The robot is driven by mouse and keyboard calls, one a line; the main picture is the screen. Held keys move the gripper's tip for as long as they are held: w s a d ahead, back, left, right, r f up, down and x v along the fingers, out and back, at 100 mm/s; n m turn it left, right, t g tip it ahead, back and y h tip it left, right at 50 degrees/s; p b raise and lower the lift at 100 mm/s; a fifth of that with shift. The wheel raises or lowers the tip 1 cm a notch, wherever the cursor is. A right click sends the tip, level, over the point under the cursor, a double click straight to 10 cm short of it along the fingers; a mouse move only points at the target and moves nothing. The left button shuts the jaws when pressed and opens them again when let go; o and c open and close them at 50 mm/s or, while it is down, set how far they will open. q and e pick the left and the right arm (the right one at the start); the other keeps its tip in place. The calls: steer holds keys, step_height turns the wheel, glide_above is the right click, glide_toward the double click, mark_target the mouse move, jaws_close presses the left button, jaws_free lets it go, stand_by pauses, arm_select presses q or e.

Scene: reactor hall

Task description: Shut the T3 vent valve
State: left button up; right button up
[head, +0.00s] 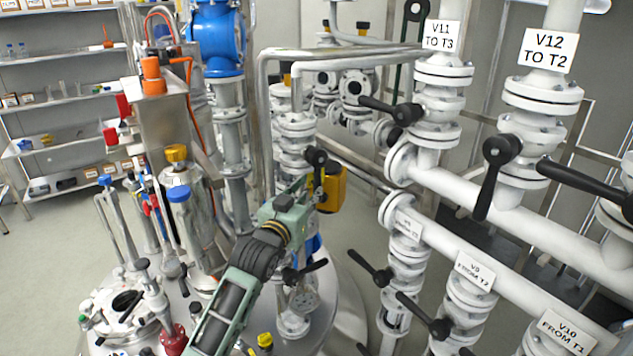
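No label reading T3 vent shows, so I cannot tell for sure which valve it is. A black valve lever (317,158) with a round hub sits on a white flanged pipe in the middle of the head view, and its arm hangs downward. My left gripper (316,190), pale green and dark grey, reaches up from the lower left to the lower part of this lever. The fingertips overlap the lever in the picture, and whether they touch or grip it is unclear. A yellow block (333,188) is just right of the fingertips. My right gripper is not in view.
White pipes with black levers stand at right, with labels V11 TO T3 (441,36), V12 TO T2 (549,50), V9 (474,270) and V10 (567,331). A steel vessel lid (120,305) with fittings lies below. A blue valve (217,38) stands behind; shelves are far left.

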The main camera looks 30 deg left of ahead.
mark_target(316, 185)
arm_select(q)
steer(key=w, duration=0.4)
steer(key=shift+w+a+p, duration=0.2)
steer(key=shift+a+p, duration=0.1)
steer(key=shift+a, duration=0.05)
steer(key=shift+w+a, duration=0.1)
steer(key=shift+w, duration=0.6)
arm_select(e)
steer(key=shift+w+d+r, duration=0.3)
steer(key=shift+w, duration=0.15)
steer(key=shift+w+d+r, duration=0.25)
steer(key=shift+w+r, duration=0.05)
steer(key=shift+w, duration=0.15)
arm_select(q)
jaws_close()
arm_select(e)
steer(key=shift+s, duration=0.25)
arm_select(q)
steer(key=shift+f, duration=0.1)
